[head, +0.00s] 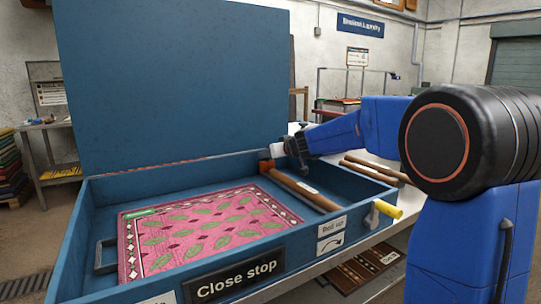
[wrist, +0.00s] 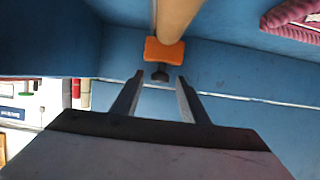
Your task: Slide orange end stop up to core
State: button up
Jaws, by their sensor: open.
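In the head view the end stop (head: 266,166) is at the far end of the tan core (head: 304,189). In the wrist view the core (wrist: 178,14) appears to meet the end stop's edge; I cannot tell if a small gap is left. In the head view my gripper (head: 268,155) is over the box's back right area.
The blue box (head: 335,178) has its lid (head: 175,80) raised. A pink patterned rug (head: 205,228) lies flat inside, left of the core. A yellow-handled crank (head: 387,209) sticks out at the front right. A sign reads "Close stop" (head: 237,280).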

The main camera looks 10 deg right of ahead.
grip_shut()
jog(key=shift+s+d, duration=0.25)
jog(key=shift+s, duration=0.6)
jog(key=shift+s+d, duration=0.25)
jog(key=shift+s, duration=0.55)
grip_release()
